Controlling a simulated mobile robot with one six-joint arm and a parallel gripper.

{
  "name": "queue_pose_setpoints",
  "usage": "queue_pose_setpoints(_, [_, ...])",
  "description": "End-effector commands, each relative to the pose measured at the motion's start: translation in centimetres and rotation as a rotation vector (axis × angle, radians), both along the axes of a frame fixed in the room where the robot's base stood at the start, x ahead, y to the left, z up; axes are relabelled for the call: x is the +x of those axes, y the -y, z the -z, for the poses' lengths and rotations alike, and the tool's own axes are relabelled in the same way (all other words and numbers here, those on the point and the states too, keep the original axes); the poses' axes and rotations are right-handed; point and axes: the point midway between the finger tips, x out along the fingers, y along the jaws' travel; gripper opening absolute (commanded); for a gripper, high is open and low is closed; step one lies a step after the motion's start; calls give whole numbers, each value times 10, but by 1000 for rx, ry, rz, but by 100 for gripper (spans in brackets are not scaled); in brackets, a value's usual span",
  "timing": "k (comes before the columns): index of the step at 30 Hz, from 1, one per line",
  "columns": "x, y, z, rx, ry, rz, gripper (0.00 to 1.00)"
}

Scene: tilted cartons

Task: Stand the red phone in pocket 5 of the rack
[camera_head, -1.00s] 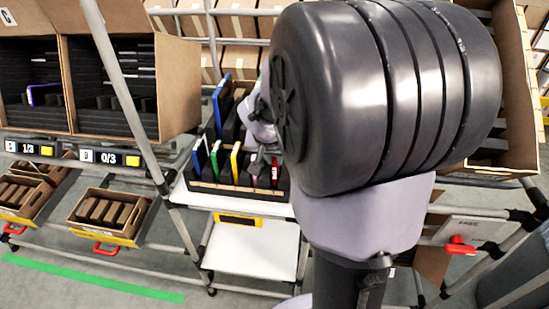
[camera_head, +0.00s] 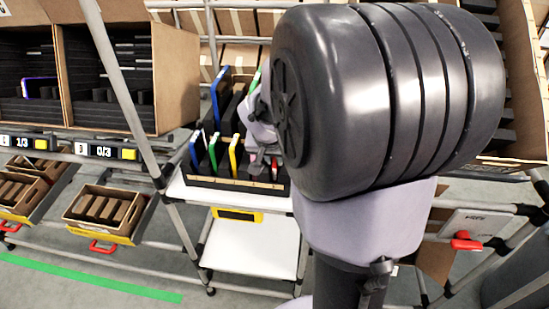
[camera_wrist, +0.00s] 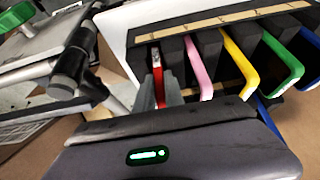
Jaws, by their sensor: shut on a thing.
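My gripper (camera_wrist: 158,94) is shut on the red phone (camera_wrist: 158,75), its two fingers on either side of it. The phone is upright at the leftmost visible slot of the black rack in the wrist view, its far end between the dark dividers; whether it touches the bottom is hidden. The rack's front strip (camera_wrist: 220,20) has marks too small to read. In the head view the rack (camera_head: 235,184) stands on a white shelf, and my arm hides much of its right end and my fingers.
Beside the red phone stand pink (camera_wrist: 203,68), yellow (camera_wrist: 240,66) and green (camera_wrist: 283,62) phones, a divider between each. A tall blue one (camera_head: 219,102) stands in the back row. A metal post (camera_head: 125,80) rises left of the rack. A lower white shelf (camera_head: 250,245) is clear.

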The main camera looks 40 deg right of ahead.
Motion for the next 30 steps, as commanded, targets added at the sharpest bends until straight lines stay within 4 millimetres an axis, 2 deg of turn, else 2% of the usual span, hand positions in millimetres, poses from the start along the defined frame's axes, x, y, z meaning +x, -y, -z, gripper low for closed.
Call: queue_pose_setpoints(30, [0, 0, 6, -1, 1, 0, 0])
